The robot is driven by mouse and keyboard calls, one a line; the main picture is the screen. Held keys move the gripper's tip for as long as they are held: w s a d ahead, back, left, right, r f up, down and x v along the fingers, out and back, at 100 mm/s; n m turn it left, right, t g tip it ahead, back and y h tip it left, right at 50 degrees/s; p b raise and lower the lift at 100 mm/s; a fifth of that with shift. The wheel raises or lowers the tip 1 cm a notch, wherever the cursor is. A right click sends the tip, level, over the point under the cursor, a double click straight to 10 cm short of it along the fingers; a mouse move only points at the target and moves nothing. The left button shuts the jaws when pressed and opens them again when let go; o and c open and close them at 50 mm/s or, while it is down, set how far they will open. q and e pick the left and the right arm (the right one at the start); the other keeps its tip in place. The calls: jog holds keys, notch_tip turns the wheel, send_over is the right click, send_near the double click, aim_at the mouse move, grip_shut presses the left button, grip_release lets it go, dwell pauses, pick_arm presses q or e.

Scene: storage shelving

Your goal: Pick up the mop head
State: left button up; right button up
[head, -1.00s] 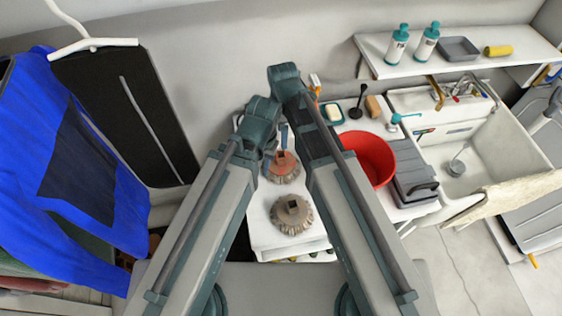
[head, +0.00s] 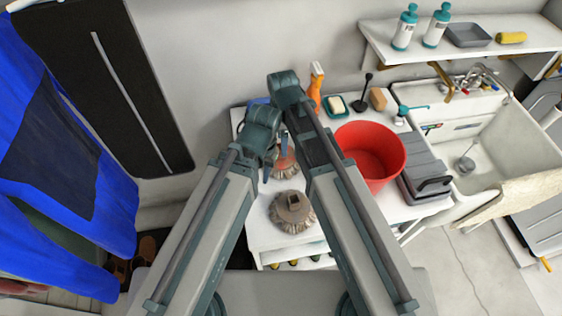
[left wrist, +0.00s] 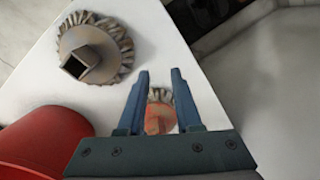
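Two round mop heads stand on the white table. The grey-brown mop head (head: 293,213) with a square socket is nearer the front; it also shows at upper left in the left wrist view (left wrist: 92,52). The other mop head (head: 286,168) has a reddish top and is partly hidden behind my arms. In the left wrist view the reddish mop head (left wrist: 160,115) appears between my left gripper's fingers. My left gripper (left wrist: 160,72) is open, with two blue fingers apart and nothing held. My right gripper's fingers are not visible.
A red bucket (head: 371,158) and a grey case (head: 425,180) stand right of the mop heads. An orange spray bottle (head: 315,88), a soap dish (head: 336,106) and a black plunger (head: 363,92) are behind. A sink (head: 495,145) is at right; a blue cloth (head: 60,230) hangs at left.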

pick_arm(q)
jog(key=shift+f+b, duration=2.65)
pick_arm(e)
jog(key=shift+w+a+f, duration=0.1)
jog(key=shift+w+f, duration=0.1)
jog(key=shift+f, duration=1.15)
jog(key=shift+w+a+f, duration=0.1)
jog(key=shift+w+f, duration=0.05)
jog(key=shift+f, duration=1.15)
pick_arm(q)
jog(key=shift+r, duration=0.1)
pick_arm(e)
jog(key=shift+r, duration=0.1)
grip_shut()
